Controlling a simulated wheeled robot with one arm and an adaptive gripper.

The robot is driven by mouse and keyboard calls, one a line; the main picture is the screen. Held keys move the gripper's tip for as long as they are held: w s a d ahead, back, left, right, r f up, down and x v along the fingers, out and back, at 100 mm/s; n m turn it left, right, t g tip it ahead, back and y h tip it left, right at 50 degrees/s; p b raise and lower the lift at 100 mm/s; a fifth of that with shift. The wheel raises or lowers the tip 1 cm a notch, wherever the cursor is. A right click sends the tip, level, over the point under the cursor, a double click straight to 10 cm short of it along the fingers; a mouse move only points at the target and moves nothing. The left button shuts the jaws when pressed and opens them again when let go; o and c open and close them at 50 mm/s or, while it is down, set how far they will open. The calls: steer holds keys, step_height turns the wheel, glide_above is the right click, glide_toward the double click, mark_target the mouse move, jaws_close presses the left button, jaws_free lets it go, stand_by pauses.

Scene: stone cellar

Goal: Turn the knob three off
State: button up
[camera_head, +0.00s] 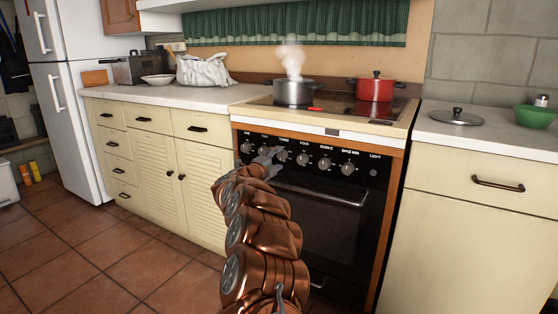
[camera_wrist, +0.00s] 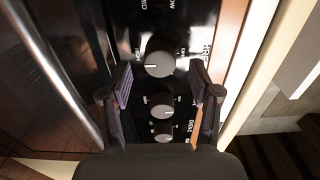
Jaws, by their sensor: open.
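The stove's control panel (camera_head: 325,163) carries a row of round grey knobs under printed labels. Knob three (camera_wrist: 160,57) is the largest knob in the wrist view, beside a label that seems to read THREE; its white mark points left, away from the label. In the head view my gripper (camera_head: 274,161) is at the panel in front of this knob and partly covers it. In the wrist view my gripper (camera_wrist: 161,76) is open, with one finger on each side of knob three. Contact with the knob cannot be told.
Two neighbouring knobs (camera_wrist: 161,105) (camera_wrist: 163,131) have marks pointing right. A grey pot (camera_head: 293,93) steams on the hob beside a red pot (camera_head: 375,90). The oven handle (camera_head: 320,190) runs below the panel. Cream cabinets (camera_head: 150,170) flank the stove; the tiled floor (camera_head: 70,255) is clear.

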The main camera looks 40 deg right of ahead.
steer(key=shift+x, duration=0.85)
steer(key=shift+w, duration=0.1)
steer(key=shift+c, duration=0.3)
steer(key=c, duration=1.1)
